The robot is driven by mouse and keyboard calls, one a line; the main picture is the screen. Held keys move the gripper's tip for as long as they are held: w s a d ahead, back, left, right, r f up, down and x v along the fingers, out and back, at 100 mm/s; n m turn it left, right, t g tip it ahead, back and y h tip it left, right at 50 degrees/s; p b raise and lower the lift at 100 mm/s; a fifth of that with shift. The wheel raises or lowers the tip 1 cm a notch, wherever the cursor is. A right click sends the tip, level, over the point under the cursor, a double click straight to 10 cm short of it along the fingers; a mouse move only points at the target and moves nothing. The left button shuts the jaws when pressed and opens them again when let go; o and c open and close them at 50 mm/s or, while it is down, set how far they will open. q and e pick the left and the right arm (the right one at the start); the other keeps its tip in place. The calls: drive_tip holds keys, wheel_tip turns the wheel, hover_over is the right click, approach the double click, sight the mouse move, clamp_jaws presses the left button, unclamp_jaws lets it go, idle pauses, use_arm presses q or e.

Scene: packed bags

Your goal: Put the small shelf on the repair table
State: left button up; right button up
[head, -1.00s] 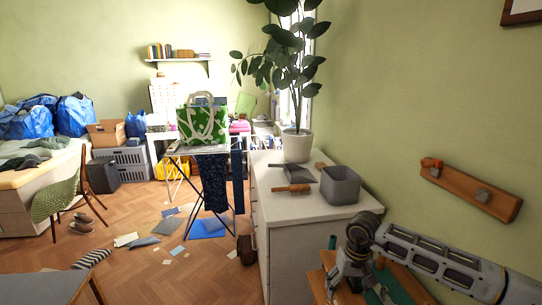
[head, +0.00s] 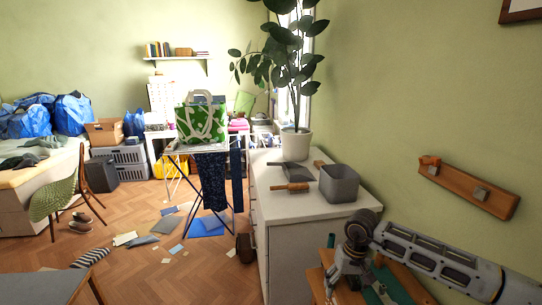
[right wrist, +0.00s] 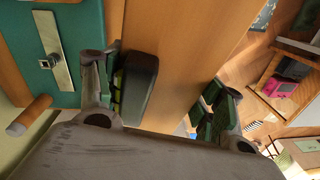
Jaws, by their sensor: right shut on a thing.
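My right gripper (head: 345,283) is at the bottom of the head view, to the right of the white cabinet. In the right wrist view its fingers (right wrist: 165,95) are shut on a wooden board (right wrist: 190,55), which seems to be part of the small shelf. In the head view, orange wood (head: 316,285) and a teal part show beside the gripper, partly hidden by my arm. A grey tabletop with wooden edges (head: 45,287), perhaps the repair table, is cut off at the lower left. My left gripper is not in view.
The white cabinet (head: 290,225) carries a potted plant (head: 296,143), a grey bin (head: 339,183) and hand tools. A wooden hook rail (head: 467,188) is on the right wall. A drying rack holds a green bag (head: 200,122). Papers (head: 207,227) lie on the floor.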

drive_tip(key=shift+r, duration=0.1)
drive_tip(key=s+a+r+n, duration=0.2)
drive_tip(key=a+r+n, duration=0.2)
drive_tip(key=a+r, duration=0.3)
drive_tip(key=s+a+r+n, duration=0.3)
drive_tip(key=a+r+n, duration=0.1)
drive_tip(key=a+r, duration=0.4)
drive_tip(key=shift+s+r+g, duration=0.3)
drive_tip(key=shift+s+r, duration=0.05)
drive_tip(key=s+d+r+m, duration=0.2)
drive_tip(key=d+r+m, duration=0.1)
drive_tip(key=r, duration=0.3)
drive_tip(key=shift+s+d, duration=0.15)
drive_tip(key=shift+d, duration=0.65)
drive_tip(key=shift+a, duration=0.1)
drive_tip(key=w+a+m, duration=0.5)
drive_tip(key=w+a, duration=0.4)
drive_tip(key=a, duration=0.2)
drive_tip(key=shift+w, duration=0.2)
idle(0.5)
drive_tip(key=shift+a, duration=0.15)
idle(0.3)
